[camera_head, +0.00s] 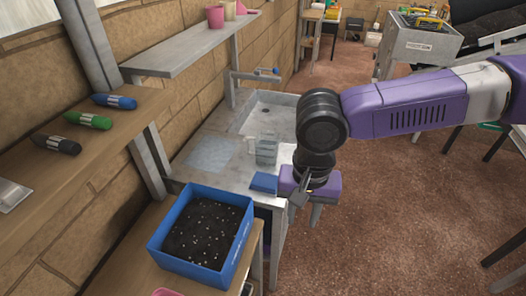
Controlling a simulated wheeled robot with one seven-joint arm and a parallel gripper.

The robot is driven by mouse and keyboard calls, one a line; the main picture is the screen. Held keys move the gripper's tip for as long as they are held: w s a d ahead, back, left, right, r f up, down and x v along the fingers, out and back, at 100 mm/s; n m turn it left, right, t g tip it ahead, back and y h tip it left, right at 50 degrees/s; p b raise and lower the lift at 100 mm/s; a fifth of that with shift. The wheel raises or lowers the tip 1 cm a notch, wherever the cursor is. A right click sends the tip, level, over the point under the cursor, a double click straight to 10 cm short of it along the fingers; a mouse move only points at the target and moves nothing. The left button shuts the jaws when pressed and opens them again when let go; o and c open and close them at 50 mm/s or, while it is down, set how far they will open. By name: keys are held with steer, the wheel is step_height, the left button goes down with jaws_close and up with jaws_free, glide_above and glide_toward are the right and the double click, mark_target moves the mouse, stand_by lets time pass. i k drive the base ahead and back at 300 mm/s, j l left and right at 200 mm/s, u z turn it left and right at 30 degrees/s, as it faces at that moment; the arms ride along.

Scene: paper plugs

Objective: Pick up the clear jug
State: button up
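The clear jug (266,150) stands upright on the grey sink bench (228,135), just in front of the basin. It is see-through and its edges are faint. My gripper (308,208) is at the bench's right edge, to the right of the jug and nearer the camera, apart from it. It points downward below my purple and black wrist. Its fingers are small and partly hidden, so I cannot tell how far apart they are. I see nothing clearly held in it.
A blue sponge-like block (263,183) lies on the bench between the jug and my gripper. A blue soil box (202,233) stands on the wooden table in front. A grey shelf (185,52) overhangs the left side. Open floor (400,220) lies to the right.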

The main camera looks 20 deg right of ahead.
mark_target(267, 142)
steer(key=i, duration=1.5)
